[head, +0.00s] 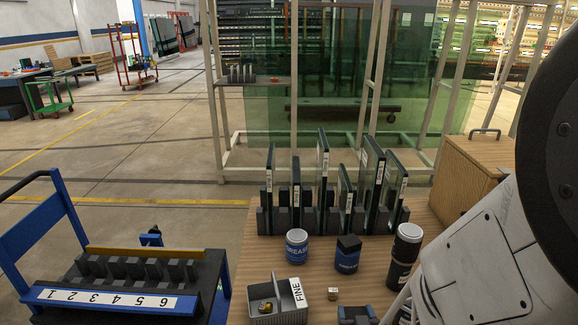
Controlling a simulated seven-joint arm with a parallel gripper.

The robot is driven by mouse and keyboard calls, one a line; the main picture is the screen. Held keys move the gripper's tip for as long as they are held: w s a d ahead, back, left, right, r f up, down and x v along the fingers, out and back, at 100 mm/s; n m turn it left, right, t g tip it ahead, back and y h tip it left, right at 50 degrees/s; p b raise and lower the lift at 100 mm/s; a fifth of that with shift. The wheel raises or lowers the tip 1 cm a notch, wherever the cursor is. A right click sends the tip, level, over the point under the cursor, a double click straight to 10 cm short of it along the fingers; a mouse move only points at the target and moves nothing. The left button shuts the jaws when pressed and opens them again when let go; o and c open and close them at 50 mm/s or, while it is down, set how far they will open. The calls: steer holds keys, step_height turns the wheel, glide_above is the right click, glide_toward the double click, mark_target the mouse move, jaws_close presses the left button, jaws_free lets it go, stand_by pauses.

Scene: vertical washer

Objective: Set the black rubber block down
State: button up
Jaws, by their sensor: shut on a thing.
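My gripper is not in view; only my white and black arm shows, large at the right edge. I cannot make out a black rubber block held by it. A squarish black-topped block or container with a blue label (348,254) stands upright on the wooden table, between a grey tin with a blue label (297,246) and a taller dark cylinder with a white band (403,256). A small dark and blue piece (356,314) lies at the bottom edge, partly cut off.
Several upright glass panes (323,172) stand in a dark slotted rack (265,221) at the table's back. A grey bin marked FINE (277,316) and a small tan cube (333,294) are in front. A blue trolley (45,235) with a numbered rack stands left; a wooden cabinet (470,170) stands right.

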stand_by(0.6)
steer(key=shift+r, duration=2.95)
steer(key=shift+f, duration=0.25)
steer(key=shift+r, duration=0.15)
steer(key=shift+f, duration=4.3)
steer(key=shift+s+f, duration=0.3)
steer(key=shift+s+d+r, duration=0.1)
steer(key=shift+s+r, duration=0.1)
steer(key=shift+s, duration=0.65)
steer(key=shift+s+a+r, duration=0.1)
steer(key=shift+s+r, duration=0.1)
steer(key=shift+s, duration=0.6)
steer(key=shift+s+d+r, duration=0.1)
steer(key=shift+s+r, duration=0.1)
steer(key=shift+s, duration=0.65)
steer(key=shift+w, duration=0.2)
steer(key=shift+f, duration=0.1)
